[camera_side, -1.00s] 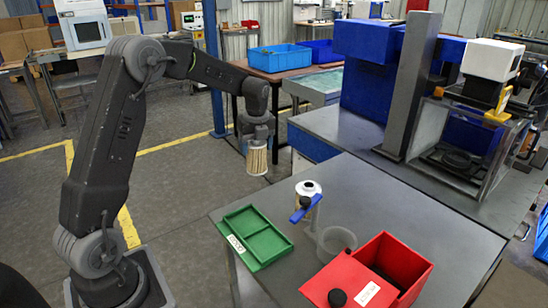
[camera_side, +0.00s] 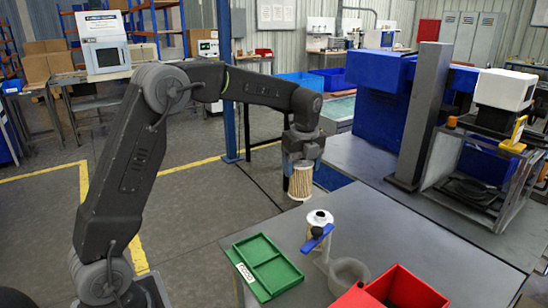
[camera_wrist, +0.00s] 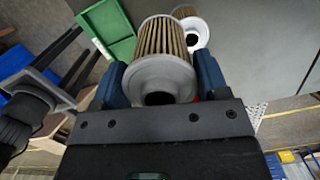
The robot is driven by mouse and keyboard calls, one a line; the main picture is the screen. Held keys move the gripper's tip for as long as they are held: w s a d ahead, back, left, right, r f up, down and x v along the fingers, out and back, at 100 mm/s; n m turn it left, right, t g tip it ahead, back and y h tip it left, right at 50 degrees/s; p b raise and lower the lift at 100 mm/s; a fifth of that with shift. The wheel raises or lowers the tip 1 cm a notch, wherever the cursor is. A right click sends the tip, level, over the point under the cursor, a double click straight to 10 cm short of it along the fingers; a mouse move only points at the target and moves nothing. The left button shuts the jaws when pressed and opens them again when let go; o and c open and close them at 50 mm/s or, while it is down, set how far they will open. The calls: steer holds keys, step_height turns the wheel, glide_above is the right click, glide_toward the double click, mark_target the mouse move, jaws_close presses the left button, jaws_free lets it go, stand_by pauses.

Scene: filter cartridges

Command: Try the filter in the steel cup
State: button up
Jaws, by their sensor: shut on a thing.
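A tan pleated filter (camera_side: 301,183) with grey end caps hangs upright from my gripper (camera_side: 302,158). In the wrist view the same filter (camera_wrist: 165,60) sits between the blue fingers of my gripper (camera_wrist: 161,85), its holed end cap facing the camera. My gripper is shut on it, above the far left part of the table. A grey round cup (camera_side: 348,270), probably the steel cup, stands on the table to the right and nearer the side camera. A second filter (camera_side: 319,217) with a white holed top stands behind a blue lever (camera_side: 317,238); it also shows in the wrist view (camera_wrist: 192,40).
A green two-part tray (camera_side: 264,265) lies at the table's left edge. A red box (camera_side: 400,290) stands at the front, cut by the frame. A grey upright column (camera_side: 420,120) and a framed machine (camera_side: 485,165) stand at the back right. The table's middle right is clear.

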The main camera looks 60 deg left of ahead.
steer(key=d, duration=2)
steer(key=shift+d, duration=0.15)
step_height(320, 180, down, 6)
steer(key=shift+s+d+f, duration=0.1)
steer(key=shift+f, duration=1.95)
steer(key=shift+f, duration=0.5)
steer(key=o, duration=1)
steer(key=shift+o, duration=0.4)
steer(key=shift+r, duration=0.25)
steer(key=shift+r, duration=0.8)
